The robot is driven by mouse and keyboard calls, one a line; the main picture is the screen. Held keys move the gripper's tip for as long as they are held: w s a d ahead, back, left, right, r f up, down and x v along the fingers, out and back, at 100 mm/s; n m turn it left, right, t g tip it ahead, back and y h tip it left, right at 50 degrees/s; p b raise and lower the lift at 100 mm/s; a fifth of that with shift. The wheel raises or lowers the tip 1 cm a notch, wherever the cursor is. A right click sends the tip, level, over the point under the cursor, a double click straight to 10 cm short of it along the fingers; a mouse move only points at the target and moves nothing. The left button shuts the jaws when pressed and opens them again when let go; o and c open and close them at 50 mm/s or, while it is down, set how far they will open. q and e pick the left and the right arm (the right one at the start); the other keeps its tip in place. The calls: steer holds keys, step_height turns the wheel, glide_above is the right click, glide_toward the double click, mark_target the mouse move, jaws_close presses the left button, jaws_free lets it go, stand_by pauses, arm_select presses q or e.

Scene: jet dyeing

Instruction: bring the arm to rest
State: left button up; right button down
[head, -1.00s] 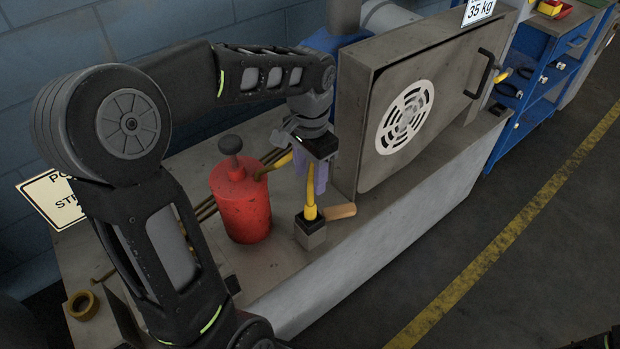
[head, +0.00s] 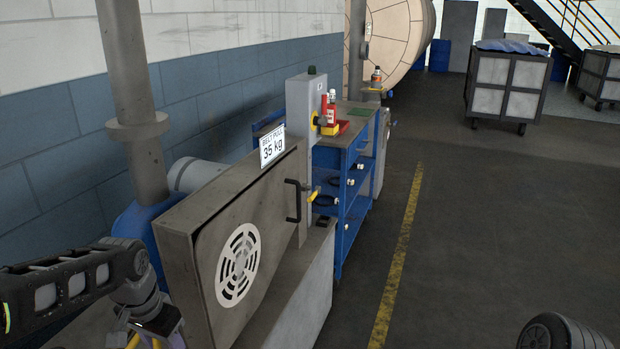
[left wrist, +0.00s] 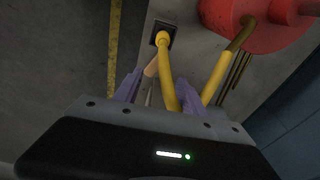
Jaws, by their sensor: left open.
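My left arm comes in at the lower left of the head view, and its gripper (head: 155,328) is cut off by the bottom edge. In the left wrist view the two purple fingers of my left gripper (left wrist: 158,88) stand apart, so it is open. A yellow bent bar (left wrist: 167,80) shows between the fingers, rising from a small dark square block (left wrist: 159,27). I cannot tell whether a finger touches the bar. My right gripper is not in view.
A grey panel (head: 205,235) with a round vent and handle stands right of the arm. A blue shelf cart (head: 350,195) is beyond.

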arm_select(q)
steer(key=w+d+f+n+t+h+p, duration=0.3)
steer(key=w+d+f, duration=0.2)
steer(key=d+f, duration=0.65)
steer(key=s+d+f+g+p, duration=0.1)
steer(key=s+d+f+p, duration=0.1)
steer(key=s+d+f, duration=0.2)
steer(key=s+d+f+n+g+p, duration=0.1)
steer(key=s+d+f+p, duration=0.1)
steer(key=s, duration=0.9)
steer(key=s+d+f+g+h+p, duration=0.1)
steer(key=s+d+f+g+p, duration=0.1)
steer(key=s+d+f, duration=0.3)
steer(key=shift+s+d+f+n+p, duration=0.35)
steer(key=shift+s+d+p, duration=0.2)
steer(key=shift+s+d, duration=0.55)
steer(key=shift+s+a, duration=0.15)
